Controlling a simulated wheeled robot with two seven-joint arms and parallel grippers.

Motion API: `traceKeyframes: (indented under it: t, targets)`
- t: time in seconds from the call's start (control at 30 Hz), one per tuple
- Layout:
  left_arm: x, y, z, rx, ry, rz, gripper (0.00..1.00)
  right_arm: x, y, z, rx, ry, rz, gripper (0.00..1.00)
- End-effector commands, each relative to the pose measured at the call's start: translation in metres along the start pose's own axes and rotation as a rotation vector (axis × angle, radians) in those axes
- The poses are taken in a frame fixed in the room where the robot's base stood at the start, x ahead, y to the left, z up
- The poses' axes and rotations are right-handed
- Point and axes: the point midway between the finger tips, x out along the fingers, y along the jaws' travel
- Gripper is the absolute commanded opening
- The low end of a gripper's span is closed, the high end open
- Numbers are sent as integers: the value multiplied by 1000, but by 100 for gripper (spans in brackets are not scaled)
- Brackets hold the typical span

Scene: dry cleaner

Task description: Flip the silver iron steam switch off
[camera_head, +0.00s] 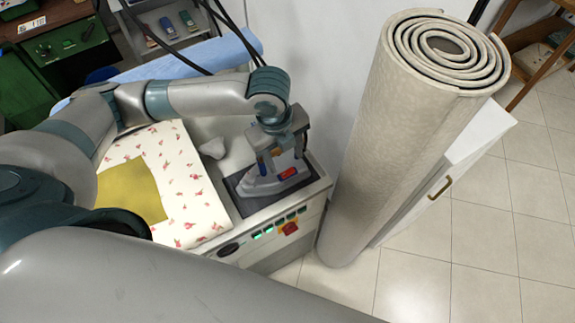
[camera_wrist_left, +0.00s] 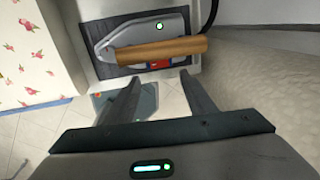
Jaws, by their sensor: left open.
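The silver iron (camera_head: 262,186) rests on a dark pad (camera_head: 246,205) on the ironing station's right end. It also shows at the top of the left wrist view (camera_wrist_left: 150,27), with a brown wooden handle (camera_wrist_left: 150,51) across it. A small red and blue switch (camera_head: 288,173) is on the iron; in the left wrist view it (camera_wrist_left: 160,64) is partly hidden under the handle. My left gripper (camera_head: 281,158) is open and empty, just over the iron. In the left wrist view its fingertips (camera_wrist_left: 159,75) are near the switch; I cannot tell whether they touch. My right gripper is not in view.
A floral cloth (camera_head: 198,200) with a yellow cloth (camera_head: 133,190) covers the board left of the iron. The station's front panel has green lights and a red knob (camera_head: 289,228). A tall rolled carpet (camera_head: 385,150) stands close on the right.

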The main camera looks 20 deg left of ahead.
Motion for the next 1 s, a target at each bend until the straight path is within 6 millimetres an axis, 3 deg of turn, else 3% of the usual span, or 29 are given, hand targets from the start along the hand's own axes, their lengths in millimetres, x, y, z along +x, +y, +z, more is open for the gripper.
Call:
traceKeyframes:
  t: [0.2,0.4,0.87,1.0]
  targets:
    - [36,1,0,0,1,4,50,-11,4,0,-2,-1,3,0]
    - [59,1,0,1,1,3,50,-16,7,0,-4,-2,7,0]
    - [68,0,0,1,-1,0,50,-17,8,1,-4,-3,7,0]
    - [68,0,0,1,-1,0,17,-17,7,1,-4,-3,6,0]
